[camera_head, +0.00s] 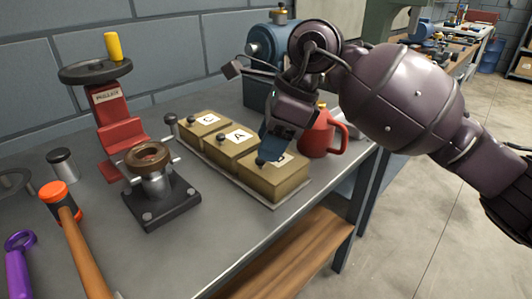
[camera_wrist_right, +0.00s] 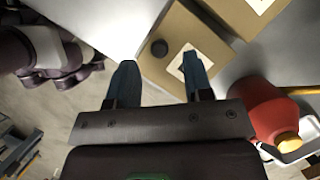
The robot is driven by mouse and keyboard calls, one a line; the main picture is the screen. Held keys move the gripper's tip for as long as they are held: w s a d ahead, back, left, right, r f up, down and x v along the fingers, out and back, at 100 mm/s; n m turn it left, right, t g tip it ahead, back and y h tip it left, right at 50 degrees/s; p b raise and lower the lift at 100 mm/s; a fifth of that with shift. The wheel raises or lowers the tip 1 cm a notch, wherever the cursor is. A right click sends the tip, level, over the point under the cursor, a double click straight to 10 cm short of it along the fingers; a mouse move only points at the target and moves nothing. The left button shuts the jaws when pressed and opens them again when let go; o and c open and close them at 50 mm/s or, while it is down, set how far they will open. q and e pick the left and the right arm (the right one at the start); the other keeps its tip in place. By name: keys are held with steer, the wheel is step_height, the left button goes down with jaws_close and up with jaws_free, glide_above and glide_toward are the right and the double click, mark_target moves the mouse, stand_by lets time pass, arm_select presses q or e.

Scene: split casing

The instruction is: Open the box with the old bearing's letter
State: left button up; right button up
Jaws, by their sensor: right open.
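Three tan lidded boxes stand in a row on a tray (camera_head: 240,187): box C (camera_head: 200,130), box A (camera_head: 232,146) and a nearest box (camera_head: 272,186) whose letter is mostly hidden by my gripper. Each lid has a dark knob; the nearest box's knob (camera_wrist_right: 158,47) and part of its white label show in the right wrist view. My right gripper (camera_head: 272,150) is open over the nearest box, its fingers (camera_wrist_right: 162,78) apart with nothing between them. A bronze-brown ring (camera_head: 149,157) sits on a metal holder with a black base (camera_head: 160,205); no letter on it is readable. My left gripper is out of view.
A red jug (camera_head: 318,136) stands close right of the nearest box, and shows in the wrist view (camera_wrist_right: 268,108). A red press (camera_head: 112,115), a hammer (camera_head: 75,240), a purple tool (camera_head: 18,265) and a metal cylinder (camera_head: 63,165) stand or lie left. The table's front edge is near the boxes.

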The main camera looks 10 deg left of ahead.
steer(key=shift+x, duration=1.25)
jaws_close()
